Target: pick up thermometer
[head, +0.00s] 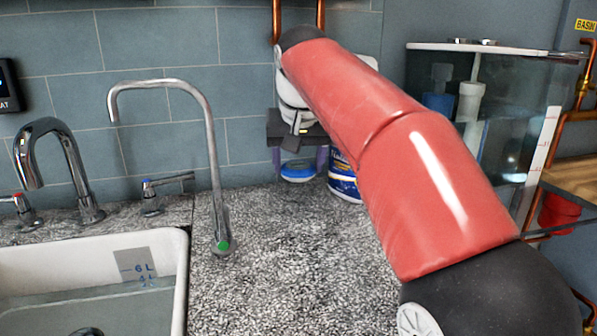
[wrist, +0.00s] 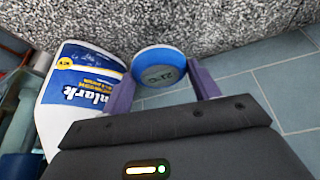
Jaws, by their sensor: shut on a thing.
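The thermometer (wrist: 158,57) is a small round blue thing with a pale face and a dark grey display. In the wrist view it sits between the two purple fingers of my gripper (wrist: 160,77), which are shut on its sides. In the head view the thermometer (head: 298,172) shows its blue top and white edge between the fingers of my gripper (head: 299,164), near the back wall. I cannot tell whether its underside touches the counter.
A white tub with a blue label (head: 343,178) stands close to the right of my gripper; the wrist view shows the tub (wrist: 75,95) too. A sink (head: 180,290), taps and a tall spout (head: 215,200) are at left. A glass tank (head: 510,110) is at right. The speckled counter (head: 290,260) is clear in front.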

